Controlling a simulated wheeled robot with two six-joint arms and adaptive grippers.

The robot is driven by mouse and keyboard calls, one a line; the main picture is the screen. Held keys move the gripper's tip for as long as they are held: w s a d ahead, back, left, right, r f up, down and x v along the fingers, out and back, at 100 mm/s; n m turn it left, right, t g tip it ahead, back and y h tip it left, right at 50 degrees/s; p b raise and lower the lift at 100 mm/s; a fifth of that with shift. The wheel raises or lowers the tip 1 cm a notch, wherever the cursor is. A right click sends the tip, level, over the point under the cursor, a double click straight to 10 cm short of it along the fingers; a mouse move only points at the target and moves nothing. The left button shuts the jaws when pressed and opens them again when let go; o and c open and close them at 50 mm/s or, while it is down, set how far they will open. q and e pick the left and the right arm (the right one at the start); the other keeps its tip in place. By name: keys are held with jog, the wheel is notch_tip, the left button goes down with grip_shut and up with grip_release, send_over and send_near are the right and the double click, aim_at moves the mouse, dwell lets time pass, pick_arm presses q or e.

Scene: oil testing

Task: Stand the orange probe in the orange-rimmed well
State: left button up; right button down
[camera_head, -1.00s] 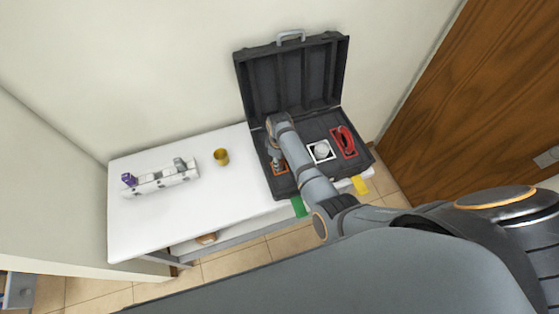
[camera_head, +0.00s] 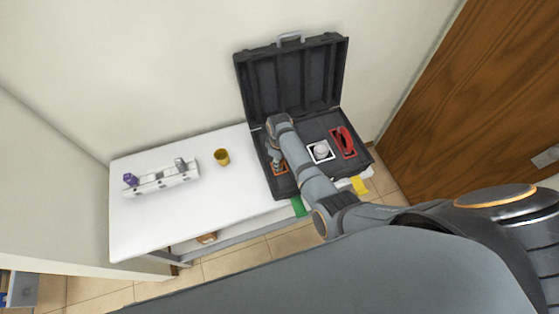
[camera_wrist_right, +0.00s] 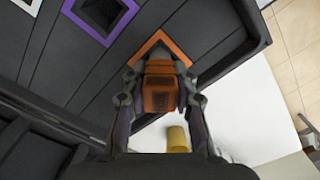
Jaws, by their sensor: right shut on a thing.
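The orange probe (camera_wrist_right: 160,93) is between the fingers of my right gripper (camera_wrist_right: 160,98), which is shut on it. In the right wrist view the probe is at the orange-rimmed well (camera_wrist_right: 184,48) in the dark case, and it covers part of the rim. I cannot tell how deep its lower end sits. In the head view my right gripper (camera_head: 277,160) is low over the left part of the case, at the orange rim (camera_head: 281,170). My left gripper is not in view.
The open case (camera_head: 306,185) also has a purple-rimmed well (camera_wrist_right: 72,8), a white-rimmed well (camera_head: 313,158) with a white round thing, and a red thing (camera_head: 345,140). A yellow cup (camera_head: 222,157) and a white rack (camera_head: 160,181) stand on the white table (camera_head: 235,195).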

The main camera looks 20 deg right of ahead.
jog(key=shift+f+b, duration=0.45)
jog(key=shift+f, duration=0.2)
jog(key=c, duration=1.3)
grip_release()
jog(key=shift+c, duration=0.2)
notch_tip(320, 180, up, 4)
jog(key=p, duration=0.3)
jog(key=shift+f+p, duration=0.25)
jog(key=shift+p, duration=0.15)
jog(key=shift+r, duration=3.8)
